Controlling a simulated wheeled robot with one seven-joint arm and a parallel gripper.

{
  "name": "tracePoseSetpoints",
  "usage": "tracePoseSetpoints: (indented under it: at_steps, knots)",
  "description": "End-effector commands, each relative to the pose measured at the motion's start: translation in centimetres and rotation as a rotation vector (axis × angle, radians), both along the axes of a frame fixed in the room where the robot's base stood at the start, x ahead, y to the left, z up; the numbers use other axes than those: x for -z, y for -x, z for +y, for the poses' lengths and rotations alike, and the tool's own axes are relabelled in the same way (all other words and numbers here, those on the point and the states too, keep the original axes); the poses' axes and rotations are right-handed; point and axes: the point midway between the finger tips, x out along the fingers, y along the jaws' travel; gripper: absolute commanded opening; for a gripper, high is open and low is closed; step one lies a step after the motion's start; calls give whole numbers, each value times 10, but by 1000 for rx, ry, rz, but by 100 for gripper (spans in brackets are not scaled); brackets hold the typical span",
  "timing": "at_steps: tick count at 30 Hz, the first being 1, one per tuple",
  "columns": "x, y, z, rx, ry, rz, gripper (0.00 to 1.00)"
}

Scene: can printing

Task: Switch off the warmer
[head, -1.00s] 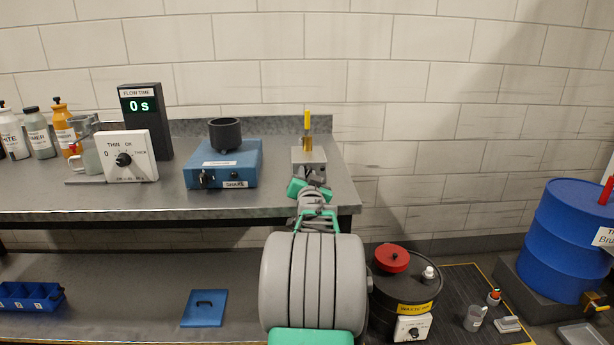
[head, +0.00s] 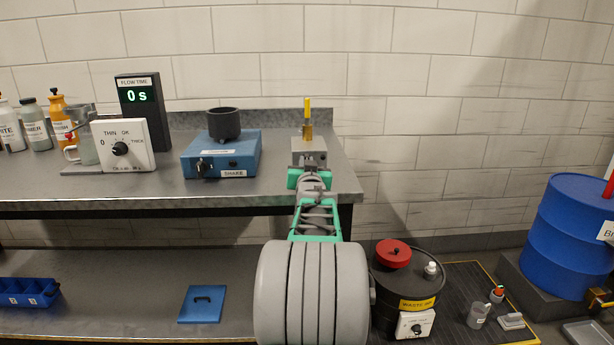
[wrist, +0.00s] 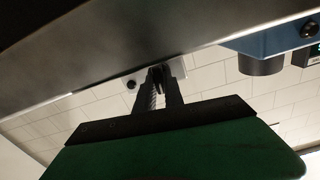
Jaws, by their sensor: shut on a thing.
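A small grey metal box (head: 309,152) stands at the right end of the bench, with a brass piece and a yellow rod upright on top; I take it for the warmer. No readable label shows on it. My gripper reaches the front of this box from below; in the head view my own arm mostly hides it. In the wrist view my gripper (wrist: 160,76) has its fingers close together, shut on a small dark knob (wrist: 157,72) at the box's pale face (wrist: 178,67). The knob's pointer and markings are hidden.
A blue shaker (head: 221,155) with a black cup stands left of the box. Further left are a white dial panel (head: 124,145), a timer (head: 142,112) reading 0 s, and bottles. The bench's front edge (head: 180,203) runs close under my gripper. A black waste drum (head: 404,285) stands beside my arm.

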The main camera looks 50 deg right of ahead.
Motion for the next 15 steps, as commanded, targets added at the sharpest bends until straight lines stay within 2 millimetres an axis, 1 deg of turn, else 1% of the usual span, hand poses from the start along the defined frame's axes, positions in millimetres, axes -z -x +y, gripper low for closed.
tracePoseSetpoints:
  at_steps: [1,6,13,14,15]
  knots:
    - [7,0,0,-1,32,32,0]
    - [1,-1,1,0,84,95,0]
    - [0,-1,1,0,84,98,0]
    - [0,-1,1,0,84,98,14]
    - [0,-1,1,0,84,97,18]
